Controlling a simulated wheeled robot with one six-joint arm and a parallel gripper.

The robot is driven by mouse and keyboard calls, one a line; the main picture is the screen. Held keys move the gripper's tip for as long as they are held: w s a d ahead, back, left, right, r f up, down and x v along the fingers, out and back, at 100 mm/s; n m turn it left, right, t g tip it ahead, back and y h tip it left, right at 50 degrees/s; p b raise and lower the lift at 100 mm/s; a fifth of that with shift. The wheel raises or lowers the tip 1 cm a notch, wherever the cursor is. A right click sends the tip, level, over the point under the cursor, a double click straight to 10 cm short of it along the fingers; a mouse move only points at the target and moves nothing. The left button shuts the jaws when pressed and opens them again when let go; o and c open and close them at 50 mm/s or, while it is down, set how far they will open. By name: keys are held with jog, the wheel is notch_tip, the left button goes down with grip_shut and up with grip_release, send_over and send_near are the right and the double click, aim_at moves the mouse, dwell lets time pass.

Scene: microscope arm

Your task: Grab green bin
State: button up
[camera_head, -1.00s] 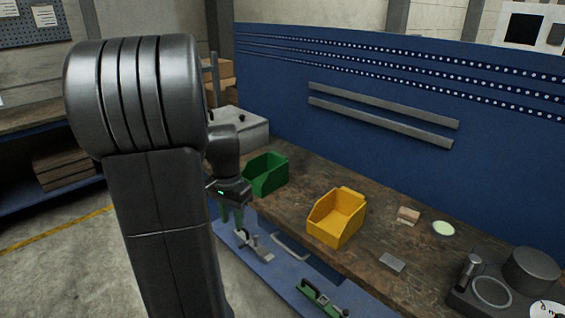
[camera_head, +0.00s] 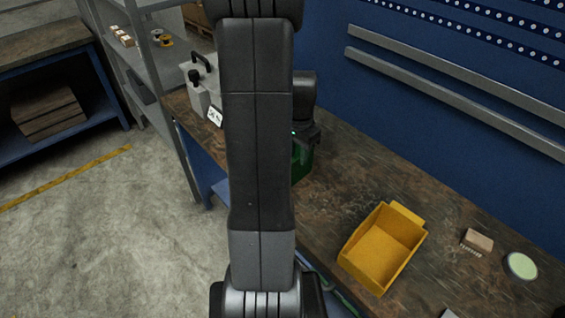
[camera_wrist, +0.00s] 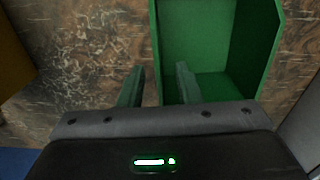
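The green bin (camera_head: 302,166) stands on the wooden workbench, mostly hidden behind my arm in the head view. In the wrist view the open green bin (camera_wrist: 222,40) fills the upper right. My gripper (camera_wrist: 159,84) is open, with two greenish-grey fingers apart. The left finger lies over the bench outside the bin, and the right finger overlaps the bin's interior. The bin's left wall shows between them. I cannot tell whether either finger touches it. In the head view the fingers are hidden.
A yellow bin (camera_head: 382,248) stands on the bench to the right. Beyond it are a small wooden block (camera_head: 479,240) and a round pale dish (camera_head: 521,266). A grey case (camera_head: 203,88) is at the bench's far left end. The blue back panel (camera_head: 430,60) bounds the bench.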

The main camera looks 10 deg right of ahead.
jog(key=shift+s+f+p, duration=0.15)
jog(key=shift+f+p, duration=0.35)
jog(key=shift+f, duration=2)
grip_shut()
